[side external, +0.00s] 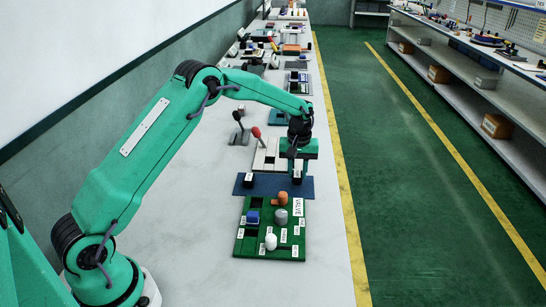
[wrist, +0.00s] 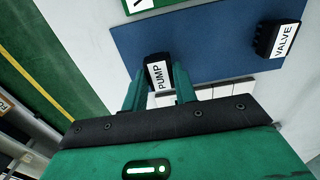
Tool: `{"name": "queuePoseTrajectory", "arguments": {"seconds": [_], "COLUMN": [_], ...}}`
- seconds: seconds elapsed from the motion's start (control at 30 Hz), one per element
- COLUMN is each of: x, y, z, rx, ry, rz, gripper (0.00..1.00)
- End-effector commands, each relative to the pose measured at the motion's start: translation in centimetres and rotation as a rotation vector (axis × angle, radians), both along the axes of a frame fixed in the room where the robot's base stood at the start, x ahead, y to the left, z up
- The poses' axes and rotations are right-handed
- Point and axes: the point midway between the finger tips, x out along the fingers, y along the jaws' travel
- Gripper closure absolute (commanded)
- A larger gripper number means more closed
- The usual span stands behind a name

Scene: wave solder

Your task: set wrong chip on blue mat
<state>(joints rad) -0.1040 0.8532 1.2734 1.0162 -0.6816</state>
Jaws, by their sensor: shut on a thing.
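My gripper (side external: 297,166) points down over the right part of the blue mat (side external: 270,187). In the wrist view its two green fingers (wrist: 158,78) are shut on a black chip with a white PUMP label (wrist: 157,73). The PUMP chip is over or on the blue mat (wrist: 210,42); I cannot tell whether it touches. A second black chip, labelled VALVE (wrist: 280,40), sits on the mat, apart from my gripper. In the side view this chip (side external: 249,180) is at the mat's left end.
A green board (side external: 247,246) with a VALVE label stands just in front of the mat. It carries a blue block (side external: 252,217), an orange part (side external: 282,197), a grey cylinder (side external: 281,217) and a white part (side external: 270,242). A red-knobbed lever (side external: 257,132) stands behind the mat.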

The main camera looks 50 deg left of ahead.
Motion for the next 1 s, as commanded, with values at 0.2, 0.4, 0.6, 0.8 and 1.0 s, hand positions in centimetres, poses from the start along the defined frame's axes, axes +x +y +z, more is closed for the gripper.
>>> {"name": "queuePoseTrajectory", "arguments": {"seconds": [0.2,0.4,0.6,0.8,1.0], "x": [0.01,0.01,0.01,0.01,0.01], "y": [0.00,0.00,0.00,0.00,0.00], "z": [-0.58,-0.63,-0.63,-0.76,-0.98], "rx": [0.000,0.000,0.000,0.000,0.000], "ry": [-0.001,-0.001,-0.001,-0.001,-0.001], "rz": [0.000,0.000,0.000,0.000,0.000], "gripper": [1.00,1.00,1.00,1.00,1.00]}}
